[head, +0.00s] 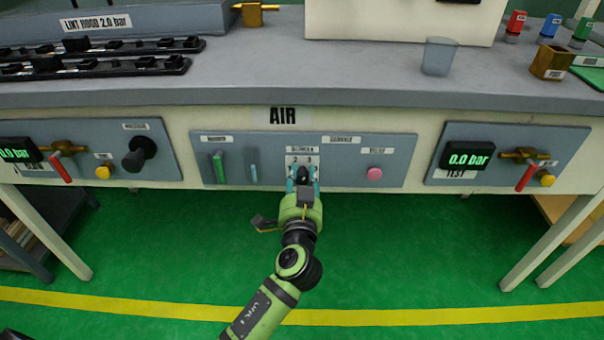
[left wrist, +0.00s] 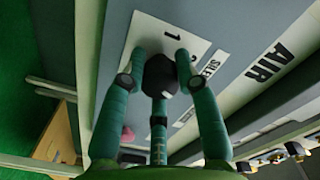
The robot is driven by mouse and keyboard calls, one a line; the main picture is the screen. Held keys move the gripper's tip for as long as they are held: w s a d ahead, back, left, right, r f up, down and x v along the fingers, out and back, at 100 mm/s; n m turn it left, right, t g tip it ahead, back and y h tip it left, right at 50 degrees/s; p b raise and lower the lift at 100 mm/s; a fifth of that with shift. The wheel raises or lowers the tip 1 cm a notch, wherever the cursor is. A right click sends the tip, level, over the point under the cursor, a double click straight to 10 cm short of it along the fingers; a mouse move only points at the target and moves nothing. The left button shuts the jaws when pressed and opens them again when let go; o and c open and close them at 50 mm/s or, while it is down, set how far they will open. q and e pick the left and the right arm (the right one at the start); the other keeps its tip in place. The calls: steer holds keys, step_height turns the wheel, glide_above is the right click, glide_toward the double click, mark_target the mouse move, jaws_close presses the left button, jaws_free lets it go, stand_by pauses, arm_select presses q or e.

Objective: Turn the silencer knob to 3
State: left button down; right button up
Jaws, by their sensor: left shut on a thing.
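The silencer knob is a dark knob on the middle AIR panel (head: 330,148), in front of a white number plate (head: 302,160) showing 2 and 3. In the left wrist view the black knob (left wrist: 160,76) stands between the teal fingers, with the white plate (left wrist: 165,38) behind it. A pale mark shows on the knob's side; which number it points to I cannot tell. My left gripper (head: 303,184) reaches up to the panel from below and is shut on the knob. In the head view its fingers hide most of the knob. My right gripper is not in view.
A pink button (head: 375,174) is right of the knob. Green (head: 219,168) and blue (head: 253,165) upright parts are left of it. The bench edge (head: 283,95) overhangs above; the green floor below is open.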

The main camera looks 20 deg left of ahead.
arm_select(q)
steer(key=shift+m, duration=0.5)
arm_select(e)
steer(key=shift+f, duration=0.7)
arm_select(q)
steer(key=c, duration=0.9)
jaws_free()
steer(key=shift+s+d, duration=0.1)
steer(key=shift+s, duration=0.2)
steer(key=v, duration=1.1)
steer(key=shift+s, duration=0.15)
